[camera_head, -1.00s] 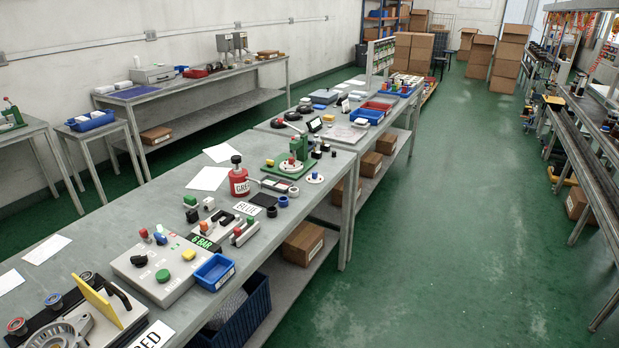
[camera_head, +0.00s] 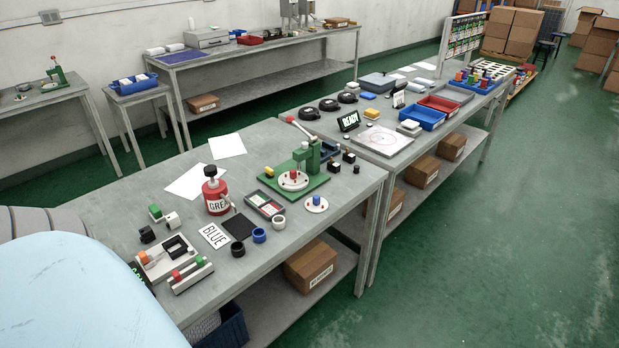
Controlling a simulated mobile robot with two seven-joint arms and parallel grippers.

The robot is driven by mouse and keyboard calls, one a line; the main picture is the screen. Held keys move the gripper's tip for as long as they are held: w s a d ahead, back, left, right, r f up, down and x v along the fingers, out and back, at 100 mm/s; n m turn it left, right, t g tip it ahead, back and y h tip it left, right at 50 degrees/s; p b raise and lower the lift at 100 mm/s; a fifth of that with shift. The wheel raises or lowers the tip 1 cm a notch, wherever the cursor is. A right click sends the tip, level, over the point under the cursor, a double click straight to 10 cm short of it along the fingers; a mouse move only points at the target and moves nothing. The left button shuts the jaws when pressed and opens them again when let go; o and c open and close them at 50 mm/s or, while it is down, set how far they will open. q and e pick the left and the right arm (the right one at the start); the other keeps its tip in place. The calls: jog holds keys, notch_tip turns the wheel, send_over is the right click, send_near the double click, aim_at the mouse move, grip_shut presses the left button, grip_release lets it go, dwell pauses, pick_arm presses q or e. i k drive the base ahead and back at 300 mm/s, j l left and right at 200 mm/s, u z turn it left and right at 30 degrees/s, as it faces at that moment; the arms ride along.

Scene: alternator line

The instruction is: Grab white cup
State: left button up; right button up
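A small white cup (camera_head: 278,223) stands on the near workbench (camera_head: 340,197), close to its right edge. It is the rightmost in a slanting row with a blue cup (camera_head: 259,235) and a black cup (camera_head: 238,249). Nothing touches the white cup. Neither of my grippers is in view. A large light-blue, rounded form with grey rings, probably part of my arm, covers the lower left and hides part of the bench.
Near the cups are a BLUE card (camera_head: 214,236), a dark square pad (camera_head: 238,226), a red grease can (camera_head: 216,195), a green press (camera_head: 308,165) and a white disc with a blue knob (camera_head: 316,203). Green floor (camera_head: 480,260) is clear on the right.

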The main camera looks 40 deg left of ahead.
aim_at(277, 222)
jog(key=i+u, duration=0.15)
jog(key=i, duration=0.65)
jog(key=i+l+u, duration=0.1)
jog(key=i, duration=0.75)
jog(key=i+j+z, duration=0.1)
jog(key=i+z, duration=0.25)
jog(key=i+j+z, duration=0.2)
jog(key=i+z, duration=0.15)
jog(key=i, duration=0.15)
jog(key=z, duration=5.45)
